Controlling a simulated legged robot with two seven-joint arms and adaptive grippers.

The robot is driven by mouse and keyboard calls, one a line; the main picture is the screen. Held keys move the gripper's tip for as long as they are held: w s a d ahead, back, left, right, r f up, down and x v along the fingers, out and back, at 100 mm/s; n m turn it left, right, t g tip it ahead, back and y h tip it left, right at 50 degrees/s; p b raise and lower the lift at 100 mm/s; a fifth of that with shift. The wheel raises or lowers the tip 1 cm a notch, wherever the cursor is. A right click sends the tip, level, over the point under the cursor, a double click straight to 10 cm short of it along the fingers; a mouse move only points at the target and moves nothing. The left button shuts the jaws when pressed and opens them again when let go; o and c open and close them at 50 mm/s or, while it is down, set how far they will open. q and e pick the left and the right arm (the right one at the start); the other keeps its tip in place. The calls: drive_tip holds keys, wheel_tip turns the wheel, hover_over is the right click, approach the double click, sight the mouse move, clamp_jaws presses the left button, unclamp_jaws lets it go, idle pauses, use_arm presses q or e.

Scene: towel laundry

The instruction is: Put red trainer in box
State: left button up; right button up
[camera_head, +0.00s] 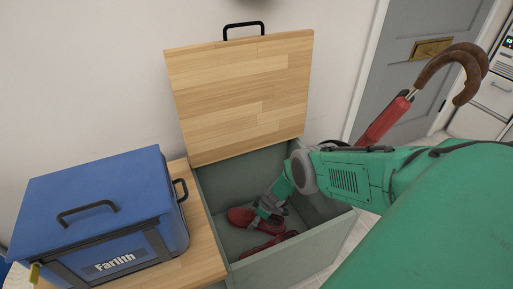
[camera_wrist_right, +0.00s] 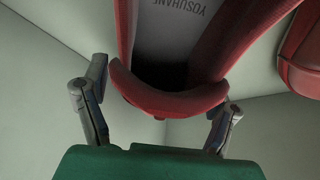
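Two red trainers lie inside the open grey-green box: one (camera_head: 240,217) near the left wall, the other (camera_head: 268,246) closer to the front wall. My right gripper (camera_head: 264,208) is down in the box by the trainers. In the right wrist view, the heel of one red trainer (camera_wrist_right: 165,102) lies between the spread fingers of my right gripper (camera_wrist_right: 165,95), which looks open. Whether the fingers touch the heel is unclear. Part of the other trainer (camera_wrist_right: 303,50) shows at the right edge. My left gripper is out of view.
The box (camera_head: 290,262) has its wooden lid (camera_head: 240,95) raised against the wall. A blue case (camera_head: 95,205) stands on the wooden top (camera_head: 203,240) at left. An umbrella with a brown handle (camera_head: 450,62) and red part (camera_head: 385,122) stands behind my right arm, near a grey door (camera_head: 400,65).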

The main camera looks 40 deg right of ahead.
drive_tip(key=shift+s+d+r, duration=0.35)
drive_tip(key=shift+d+r, duration=0.2)
drive_tip(key=v, duration=1)
drive_tip(key=shift+a+r, duration=0.3)
drive_tip(key=shift+a, duration=0.05)
